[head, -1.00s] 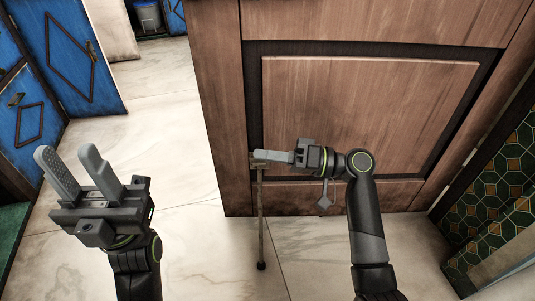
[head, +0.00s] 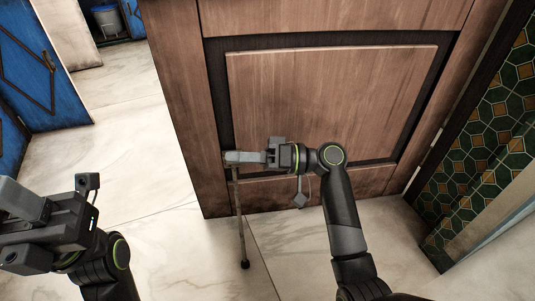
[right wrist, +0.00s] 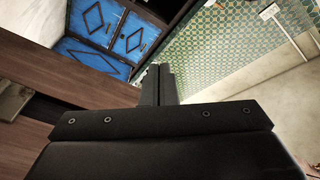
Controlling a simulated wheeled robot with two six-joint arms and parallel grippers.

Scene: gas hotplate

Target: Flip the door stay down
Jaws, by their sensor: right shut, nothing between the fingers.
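The door stay (head: 240,215) is a thin rod with a dark tip at the lower left of the brown wooden door (head: 320,95). It points down toward the floor, slightly slanted in the picture; I cannot tell whether its tip touches the floor. My right gripper (head: 232,157) is shut and empty, its fingertips at the rod's upper end and hiding the mount there. Whether they touch it is unclear. The right wrist view shows its two fingers (right wrist: 160,85) together, with no stay visible. My left gripper (head: 18,200) is cut off at the left edge, away from the door.
Blue cabinets (head: 40,65) stand at the far left, and a grey bucket (head: 107,20) is behind. A green tiled wall (head: 480,150) is close on the right. The pale floor (head: 120,150) left of the door is clear.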

